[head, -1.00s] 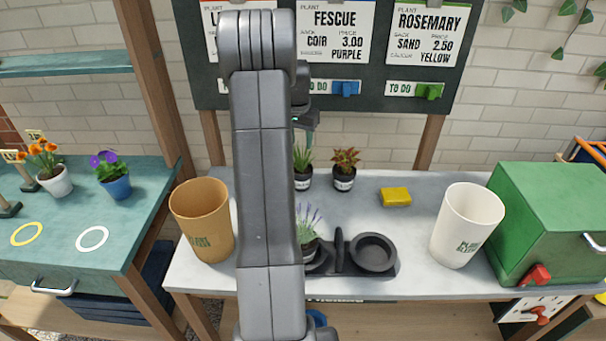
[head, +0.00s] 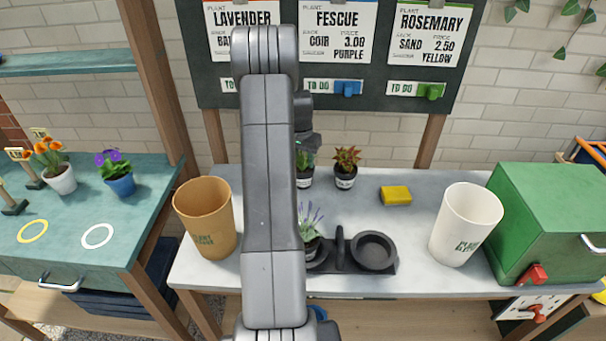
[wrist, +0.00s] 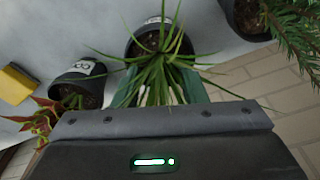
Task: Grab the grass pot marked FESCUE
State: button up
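The grass pot (wrist: 160,42), dark with a white label and long thin green leaves, is at the top middle of the wrist view. Its label is not readable as FESCUE. In the head view the pot (head: 304,179) stands at the back of the table, its leaves mostly hidden by my gripper. My gripper (wrist: 160,84) is open; its greenish fingers show on either side of the leaves, partly hidden by them. The fingers are close to the pot, and I cannot tell if they touch it.
A reddish-leaved pot (head: 345,170) stands close beside the grass pot. Another dark pot (wrist: 248,18) is on its other side in the wrist view. A yellow sponge (head: 396,196), a lavender pot (head: 311,246), an orange cup (head: 206,220) and a white cup (head: 466,226) share the table.

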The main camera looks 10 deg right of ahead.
grip_shut()
jog(key=shift+r, duration=0.15)
